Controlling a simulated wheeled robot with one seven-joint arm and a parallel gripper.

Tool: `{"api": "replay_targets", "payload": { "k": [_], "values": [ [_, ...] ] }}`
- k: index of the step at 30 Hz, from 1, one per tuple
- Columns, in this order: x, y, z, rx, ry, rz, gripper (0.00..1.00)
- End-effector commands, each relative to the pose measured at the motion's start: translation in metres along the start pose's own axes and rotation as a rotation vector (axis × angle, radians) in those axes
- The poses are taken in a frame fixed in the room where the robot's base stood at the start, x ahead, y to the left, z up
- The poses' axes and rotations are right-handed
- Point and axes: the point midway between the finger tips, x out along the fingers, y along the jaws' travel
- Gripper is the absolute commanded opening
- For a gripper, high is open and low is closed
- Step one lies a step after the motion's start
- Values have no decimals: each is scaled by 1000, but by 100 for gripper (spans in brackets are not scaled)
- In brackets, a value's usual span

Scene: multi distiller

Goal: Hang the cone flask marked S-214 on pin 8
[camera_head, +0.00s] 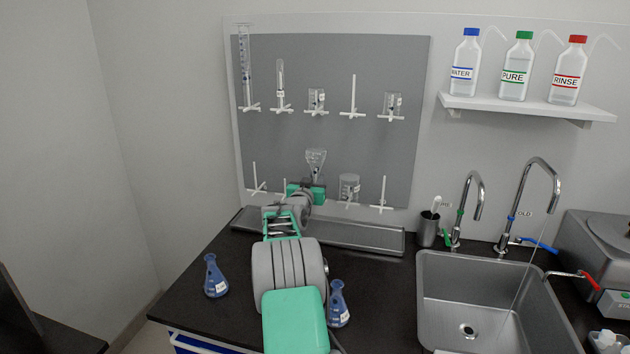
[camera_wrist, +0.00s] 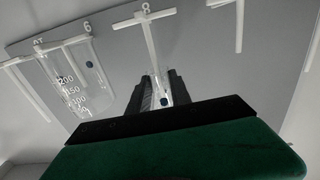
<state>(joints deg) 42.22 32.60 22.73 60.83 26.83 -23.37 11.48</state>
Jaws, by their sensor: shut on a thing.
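My gripper (camera_head: 306,190) is at the lower row of the grey pegboard (camera_head: 330,136). It is shut on a clear cone flask (camera_head: 316,160), held upside down with its wide base up. In the wrist view the flask (camera_wrist: 166,62) shows between the dark fingers (camera_wrist: 160,92). Its marking cannot be read. Pin 8 (camera_wrist: 149,36), labelled at its base, lines up with the flask and shows at or through the glass. I cannot tell whether the pin is inside the neck. My gripper hides this spot in the head view.
A beaker (camera_head: 349,187) hangs on the neighbouring pin 9, close beside the flask. Other glassware hangs in the upper row; one upper pin (camera_head: 353,98) is bare. Two blue-filled flasks (camera_head: 215,277) (camera_head: 338,304) stand on the counter. A drip tray (camera_head: 365,238) lies below the board.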

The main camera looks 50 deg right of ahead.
Motion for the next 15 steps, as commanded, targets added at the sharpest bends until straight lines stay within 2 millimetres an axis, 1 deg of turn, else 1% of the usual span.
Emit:
{"api": "replay_targets", "payload": {
  "k": [1,15],
  "values": [
    [0,0,5,0,1,0,0],
    [0,0,28,0,1,0,0]
  ]
}}
